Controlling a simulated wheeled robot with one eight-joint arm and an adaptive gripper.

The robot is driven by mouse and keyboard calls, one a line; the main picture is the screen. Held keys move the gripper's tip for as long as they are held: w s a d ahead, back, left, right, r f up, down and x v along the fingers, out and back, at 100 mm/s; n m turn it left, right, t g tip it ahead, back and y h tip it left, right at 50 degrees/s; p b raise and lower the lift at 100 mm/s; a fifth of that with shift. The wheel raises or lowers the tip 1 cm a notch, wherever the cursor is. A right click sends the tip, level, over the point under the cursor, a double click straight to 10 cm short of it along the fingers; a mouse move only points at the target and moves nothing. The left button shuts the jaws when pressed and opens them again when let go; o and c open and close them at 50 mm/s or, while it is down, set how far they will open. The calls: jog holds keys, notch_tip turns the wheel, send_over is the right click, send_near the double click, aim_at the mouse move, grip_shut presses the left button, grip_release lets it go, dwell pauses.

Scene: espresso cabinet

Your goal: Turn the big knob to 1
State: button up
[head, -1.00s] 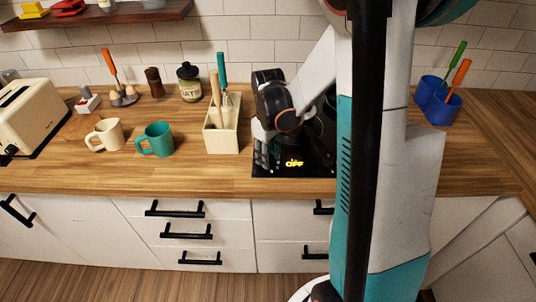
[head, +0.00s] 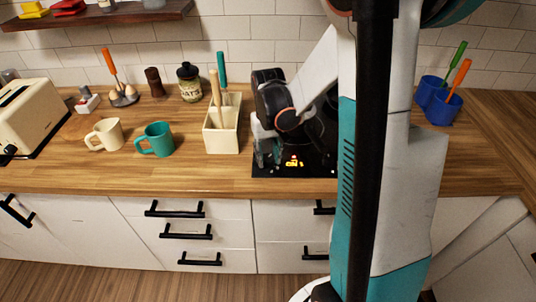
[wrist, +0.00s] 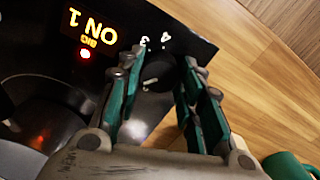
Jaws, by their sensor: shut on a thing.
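The big knob (wrist: 155,76) is black and round, on a black panel beside printed marks 3 and 4, in the wrist view. My gripper (wrist: 160,90) has one teal-padded finger on each side of it and is shut on it. The fingers partly cover the knob and its scale. The lit display (wrist: 94,27) appears upside down and reads ON and 1, with a red light below. In the head view my gripper (head: 268,150) is low over the panel (head: 290,171), and the knob is hidden. The display text there is small.
A cream utensil holder (head: 221,139) stands just left of my gripper. A teal mug (head: 156,139) and a cream mug (head: 105,133) are further left. Blue cups (head: 438,104) stand right of my arm. The front counter strip is clear.

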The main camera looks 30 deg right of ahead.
aim_at(267, 157)
dwell(0.4)
jog(key=o, duration=1.1)
jog(key=shift+c, duration=0.2)
notch_tip(267, 157, up, 12)
